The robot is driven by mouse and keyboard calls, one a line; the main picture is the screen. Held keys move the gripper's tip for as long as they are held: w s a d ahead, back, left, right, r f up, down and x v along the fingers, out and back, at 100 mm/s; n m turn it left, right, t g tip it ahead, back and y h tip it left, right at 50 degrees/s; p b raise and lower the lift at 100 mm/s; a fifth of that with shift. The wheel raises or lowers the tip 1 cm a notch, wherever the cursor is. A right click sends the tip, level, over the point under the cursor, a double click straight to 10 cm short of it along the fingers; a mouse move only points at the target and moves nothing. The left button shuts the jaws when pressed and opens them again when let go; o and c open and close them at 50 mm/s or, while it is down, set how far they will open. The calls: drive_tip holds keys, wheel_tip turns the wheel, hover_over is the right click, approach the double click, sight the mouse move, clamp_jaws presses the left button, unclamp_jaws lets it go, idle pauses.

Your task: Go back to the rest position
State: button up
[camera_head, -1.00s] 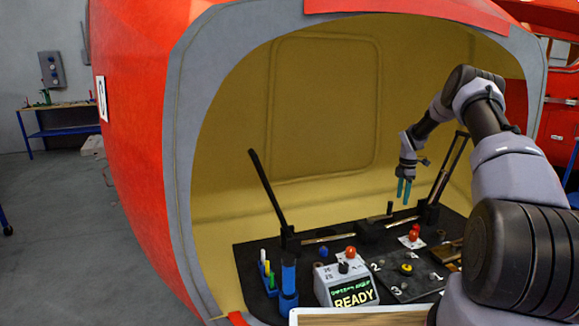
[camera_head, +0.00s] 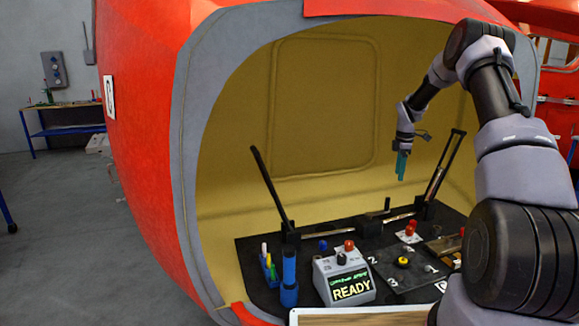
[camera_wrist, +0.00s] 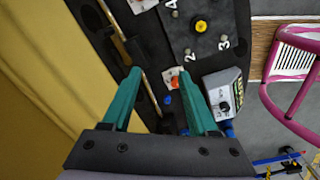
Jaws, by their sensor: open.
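My gripper (camera_head: 401,166) is open and empty, with teal fingers pointing down. It hangs in the air inside the red nosecone (camera_head: 150,130), above the back part of the black work board (camera_head: 262,250). In the wrist view the two teal fingers (camera_wrist: 163,103) stand apart, and the board lies below and beyond them. No object is between the fingertips in contact with them. A grey box with a READY display (camera_head: 343,282) stands at the front of the board; it also shows in the wrist view (camera_wrist: 222,97).
Two upright black bars (camera_head: 268,185) rise from the board, one on each side. Blue holders (camera_head: 289,280) stand at its front left. A numbered plate with a yellow knob (camera_head: 402,261) is to the right. A pink frame (camera_wrist: 290,90) shows in the wrist view. The nosecone's grey rim (camera_head: 185,150) surrounds the opening.

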drive_tip(key=s+a+r+m+t, duration=0.2)
drive_tip(key=s+a+r+m, duration=0.35)
drive_tip(key=s+r, duration=0.55)
drive_tip(key=s+a+r+m+t, duration=0.1)
drive_tip(key=s+a+r+m, duration=0.45)
drive_tip(key=r, duration=1.05)
drive_tip(key=s+a+r+m+t, duration=0.1)
drive_tip(key=s+a+m, duration=0.1)
drive_tip(key=s, duration=0.7)
drive_tip(key=s+a+r+m+t+y, duration=0.1)
drive_tip(key=s+m, duration=0.3)
drive_tip(key=s, duration=0.5)
drive_tip(key=s+a+r+m+t+y, duration=0.1)
drive_tip(key=s+a+m, duration=0.2)
drive_tip(key=s, duration=0.7)
drive_tip(key=shift+a, duration=0.15)
drive_tip(key=shift+s, duration=0.1)
